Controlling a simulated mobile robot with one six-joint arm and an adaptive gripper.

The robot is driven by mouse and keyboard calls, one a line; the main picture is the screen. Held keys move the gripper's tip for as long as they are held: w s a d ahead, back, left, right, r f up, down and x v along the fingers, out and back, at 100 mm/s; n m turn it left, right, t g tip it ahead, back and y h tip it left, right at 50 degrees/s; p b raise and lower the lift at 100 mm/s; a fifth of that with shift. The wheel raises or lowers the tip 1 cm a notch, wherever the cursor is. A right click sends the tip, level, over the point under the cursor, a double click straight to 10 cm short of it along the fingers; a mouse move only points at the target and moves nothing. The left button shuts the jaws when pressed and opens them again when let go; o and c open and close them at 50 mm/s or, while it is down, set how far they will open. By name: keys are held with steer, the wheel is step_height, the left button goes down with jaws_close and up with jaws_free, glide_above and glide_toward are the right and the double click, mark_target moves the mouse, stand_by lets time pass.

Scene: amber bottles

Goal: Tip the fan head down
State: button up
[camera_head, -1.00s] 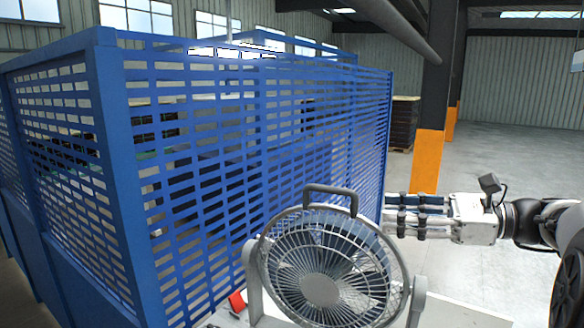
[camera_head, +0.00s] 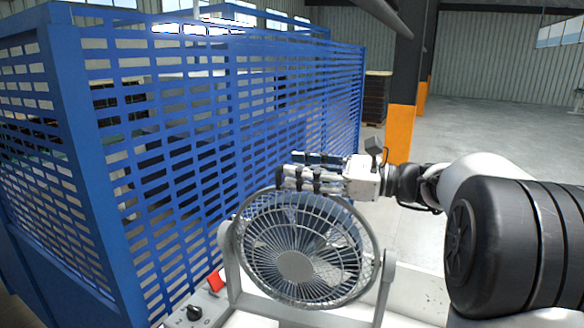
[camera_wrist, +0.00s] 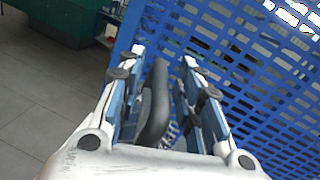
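A grey fan (camera_head: 295,267) with a round wire cage hangs between two upright arms of its stand. Its face is turned toward me and leans slightly back. My gripper (camera_head: 288,170) lies level across the top of the cage and hides the fan's handle in the head view. In the wrist view, the dark curved handle (camera_wrist: 153,105) stands between the two fingers of my gripper (camera_wrist: 162,57). The fingers are apart, with a gap showing on the handle's right side and a narrower one on its left.
A blue slatted metal fence (camera_head: 190,150) stands close behind and left of the fan. A black knob (camera_head: 194,313) and a red part (camera_head: 216,280) sit at the fan's lower left. An orange and dark pillar (camera_head: 400,130) stands behind my arm. Open floor lies at right.

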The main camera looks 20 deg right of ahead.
steer(key=shift+x, duration=1.1)
steer(key=shift+c, duration=0.5)
jaws_close()
steer(key=shift+r, duration=0.1)
